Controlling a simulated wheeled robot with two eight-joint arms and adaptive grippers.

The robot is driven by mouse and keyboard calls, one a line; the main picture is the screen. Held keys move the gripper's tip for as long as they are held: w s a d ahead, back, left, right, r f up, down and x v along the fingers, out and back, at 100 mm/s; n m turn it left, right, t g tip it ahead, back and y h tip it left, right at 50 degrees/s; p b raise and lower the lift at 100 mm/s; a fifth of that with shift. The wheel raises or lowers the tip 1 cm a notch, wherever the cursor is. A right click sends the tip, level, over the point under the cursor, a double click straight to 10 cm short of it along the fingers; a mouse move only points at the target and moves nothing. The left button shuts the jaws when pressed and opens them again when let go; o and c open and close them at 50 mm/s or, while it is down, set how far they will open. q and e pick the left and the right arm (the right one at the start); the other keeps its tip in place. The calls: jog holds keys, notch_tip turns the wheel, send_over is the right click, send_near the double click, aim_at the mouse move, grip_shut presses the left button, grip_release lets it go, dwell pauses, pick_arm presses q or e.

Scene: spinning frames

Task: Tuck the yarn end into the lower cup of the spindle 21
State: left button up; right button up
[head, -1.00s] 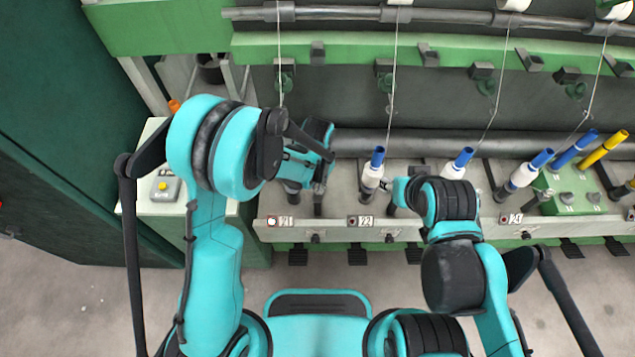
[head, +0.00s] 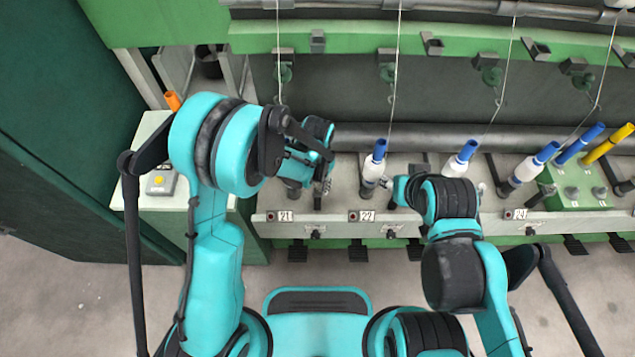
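Spindle 21 (head: 294,191) stands behind the number plate 21 (head: 285,216), mostly hidden by my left arm; no blue tube top shows on it. Its lower cup cannot be made out. A white yarn (head: 278,60) hangs from above and runs down behind my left arm, so its end is hidden. My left gripper (head: 326,186) points down just right of spindle 21; its fingers are small and partly covered. My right gripper (head: 387,182) is beside the spindle 22 bobbin (head: 375,162); whether it touches the bobbin is unclear. The opening of neither gripper can be read.
More white bobbins with blue tops (head: 460,157) stand along the rail to the right. A green box (head: 580,190) with blue and yellow tubes is at the far right.

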pick_arm(q)
jog(key=shift+r, duration=0.1)
notch_tip(320, 180, up, 12)
dwell(0.5)
dwell(0.5)
jog(key=s+a+r+n+t, duration=0.3)
jog(key=s+a+r, duration=0.2)
jog(key=a, duration=0.4)
jog(key=s+a+r+n+t, duration=0.3)
jog(key=s+a+r+t, duration=0.1)
jog(key=s+a, duration=0.3)
jog(key=shift+a+r, duration=0.75)
jog(key=shift+a, duration=0.15)
jog(key=shift+c, duration=0.6)
